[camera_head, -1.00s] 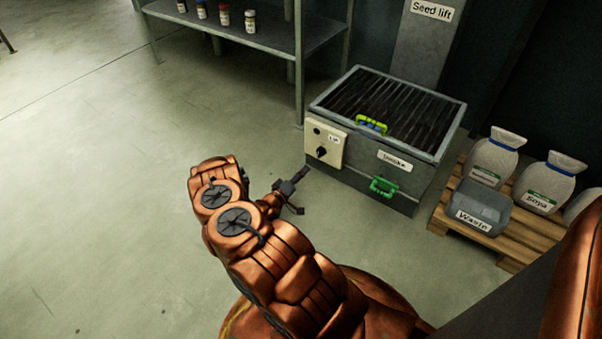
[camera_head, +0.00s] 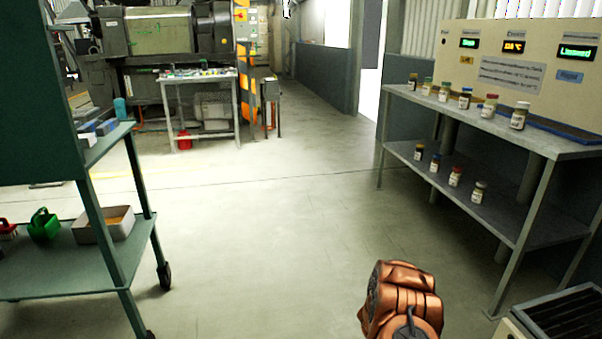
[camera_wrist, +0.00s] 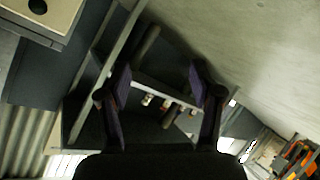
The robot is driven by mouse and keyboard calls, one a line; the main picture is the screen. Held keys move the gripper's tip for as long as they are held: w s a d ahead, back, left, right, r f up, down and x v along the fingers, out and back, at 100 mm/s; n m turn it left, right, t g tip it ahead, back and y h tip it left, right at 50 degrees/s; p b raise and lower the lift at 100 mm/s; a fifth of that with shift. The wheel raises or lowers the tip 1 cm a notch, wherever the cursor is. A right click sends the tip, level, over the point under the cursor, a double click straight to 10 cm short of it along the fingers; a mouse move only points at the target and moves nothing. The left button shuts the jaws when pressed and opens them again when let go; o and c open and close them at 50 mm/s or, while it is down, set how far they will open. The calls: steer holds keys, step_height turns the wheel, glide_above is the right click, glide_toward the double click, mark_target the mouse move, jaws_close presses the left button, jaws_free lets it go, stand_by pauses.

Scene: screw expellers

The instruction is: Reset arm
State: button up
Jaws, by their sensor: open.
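My gripper (camera_wrist: 160,90) shows in the wrist view with its two dark fingers spread wide apart. It is open, and nothing is between the fingertips. Past the fingers the wrist view shows a shelf rack with small bottles, seen tilted and at a distance. In the head view only a copper-coloured part of my arm shows at the bottom right; my gripper is out of that frame.
A metal rack (camera_head: 500,133) with several small bottles and a control panel (camera_head: 535,65) stands at right. A grilled box (camera_head: 560,318) is at bottom right. A green cart (camera_head: 70,262) is at left, a small table (camera_head: 205,76) and machinery behind. The middle floor is clear.

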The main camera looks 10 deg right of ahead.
steer(key=w+a+r+t+y+p, duration=0.2)
steer(key=w+a+r+y+p, duration=0.25)
steer(key=w+a+r, duration=0.55)
steer(key=s+a+r+n+y+p, duration=0.1)
steer(key=s+a+r+y+p, duration=0.2)
steer(key=a+r, duration=0.65)
steer(key=s+a+r+n+y+p, duration=0.15)
steer(key=a+r+p, duration=0.45)
steer(key=r, duration=0.6)
steer(key=s+a+r+n+y+p, duration=0.1)
steer(key=a+r+n+y+p, duration=0.2)
steer(key=a+r, duration=0.65)
steer(key=s+a+r+n+g+y+p, duration=0.1)
steer(key=s+a+r+g+p, duration=0.3)
steer(key=s+r, duration=0.6)
steer(key=s+a+r+y+p, duration=0.1)
steer(key=s+r+p, duration=0.5)
steer(key=s+r, duration=0.4)
steer(key=s+d+r+g+h+p, duration=0.1)
steer(key=s+d+r+p, duration=0.1)
steer(key=s, duration=0.6)
steer(key=s+d+r+g+p, duration=0.2)
steer(key=s+r+p, duration=0.2)
steer(key=s+r, duration=0.3)
steer(key=s+d+r+g+h+p, duration=0.1)
steer(key=s+r+p, duration=0.2)
steer(key=s, duration=0.7)
steer(key=shift+s+d+r+h, duration=0.3)
steer(key=shift+s+d+r, duration=0.1)
steer(key=shift+r, duration=0.5)
